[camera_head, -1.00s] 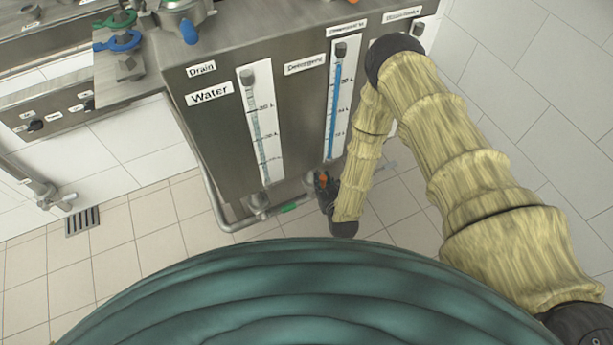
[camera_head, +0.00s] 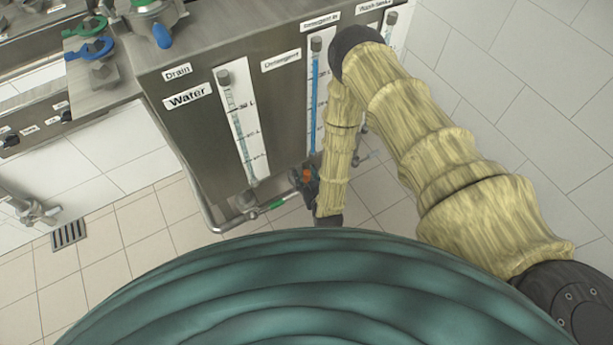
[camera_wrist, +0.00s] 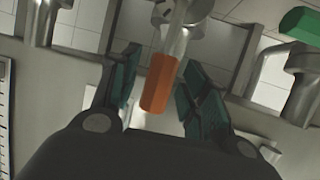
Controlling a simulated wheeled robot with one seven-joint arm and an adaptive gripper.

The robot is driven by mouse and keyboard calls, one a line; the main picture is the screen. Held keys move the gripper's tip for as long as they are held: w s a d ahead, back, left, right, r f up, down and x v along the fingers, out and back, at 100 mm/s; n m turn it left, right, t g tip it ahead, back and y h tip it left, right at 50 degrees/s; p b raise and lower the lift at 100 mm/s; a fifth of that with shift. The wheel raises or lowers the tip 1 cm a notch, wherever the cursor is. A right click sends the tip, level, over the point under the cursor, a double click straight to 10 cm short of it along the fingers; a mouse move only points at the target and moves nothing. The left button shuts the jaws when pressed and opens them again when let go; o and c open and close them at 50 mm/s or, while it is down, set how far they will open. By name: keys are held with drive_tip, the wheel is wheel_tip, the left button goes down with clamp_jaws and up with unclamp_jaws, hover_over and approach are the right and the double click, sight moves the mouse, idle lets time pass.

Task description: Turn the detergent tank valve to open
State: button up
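The orange valve handle (camera_head: 307,176) is low on the steel tank, below a gauge (camera_head: 314,100) filled with blue. A label (camera_head: 281,60) that seems to read Detergent is left of that gauge. In the wrist view the orange handle (camera_wrist: 160,82) points toward my palm, on a metal valve body (camera_wrist: 182,30). My gripper (camera_wrist: 160,88) is open, with one dark green finger on each side of the handle and visible gaps. In the head view my gripper (camera_head: 304,184) is at the handle, partly hidden by my forearm.
A green valve handle (camera_head: 272,205) is left of the orange one, below the Water gauge (camera_head: 243,125). It also shows in the wrist view (camera_wrist: 300,24). Green and blue levers (camera_head: 90,48) are at the upper left. A floor drain (camera_head: 68,232) lies left on open tiles.

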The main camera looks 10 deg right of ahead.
drive_tip(key=v, duration=1.2)
drive_tip(key=shift+d, duration=0.1)
idle(1.4)
